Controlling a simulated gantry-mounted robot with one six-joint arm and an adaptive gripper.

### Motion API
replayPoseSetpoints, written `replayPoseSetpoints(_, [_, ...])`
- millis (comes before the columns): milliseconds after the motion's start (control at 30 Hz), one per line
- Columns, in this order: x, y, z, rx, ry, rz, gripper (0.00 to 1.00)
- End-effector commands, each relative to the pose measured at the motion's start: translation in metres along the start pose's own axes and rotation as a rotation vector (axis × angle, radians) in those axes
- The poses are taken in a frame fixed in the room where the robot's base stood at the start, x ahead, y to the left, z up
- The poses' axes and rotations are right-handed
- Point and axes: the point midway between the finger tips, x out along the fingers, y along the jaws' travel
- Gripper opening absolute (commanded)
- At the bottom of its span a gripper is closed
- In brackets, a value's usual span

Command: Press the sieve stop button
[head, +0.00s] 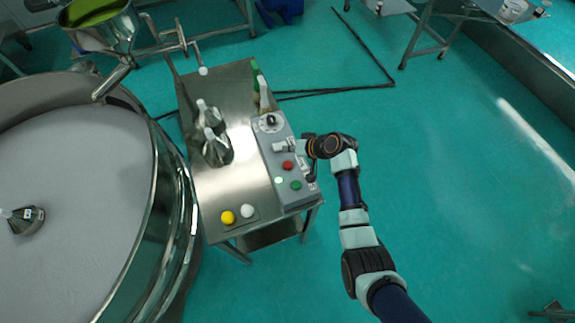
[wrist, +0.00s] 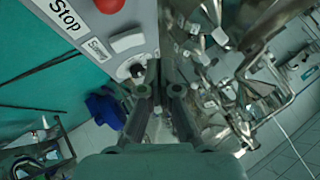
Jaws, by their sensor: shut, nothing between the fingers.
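The grey control panel (head: 262,150) stands on the metal table. It carries a red button (head: 288,165), a green button (head: 296,185) and a dark knob (head: 271,120). In the wrist view a "Stop" label (wrist: 62,14) sits beside the red button (wrist: 110,4), which is cut by the top edge. My gripper (wrist: 160,72) is shut and empty in the wrist view. Its fingertips appear below the red button in that picture, close to the knob (wrist: 133,68). In the head view my wrist is at the panel's right side, and the fingertips are hard to make out. I see no clear contact with a button.
Metal-and-glass vessels (head: 216,150) stand left of the panel. A yellow knob (head: 228,217) and a white knob (head: 247,211) are at the table's front. The large round sieve (head: 175,200) fills the left. The floor at right is open.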

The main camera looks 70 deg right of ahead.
Motion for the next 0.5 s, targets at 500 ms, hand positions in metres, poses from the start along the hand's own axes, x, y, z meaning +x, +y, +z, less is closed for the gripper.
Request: replayPoseSetpoints(500, [0.050,0.036,0.037,-0.001,-0.001,0.000,0.00])
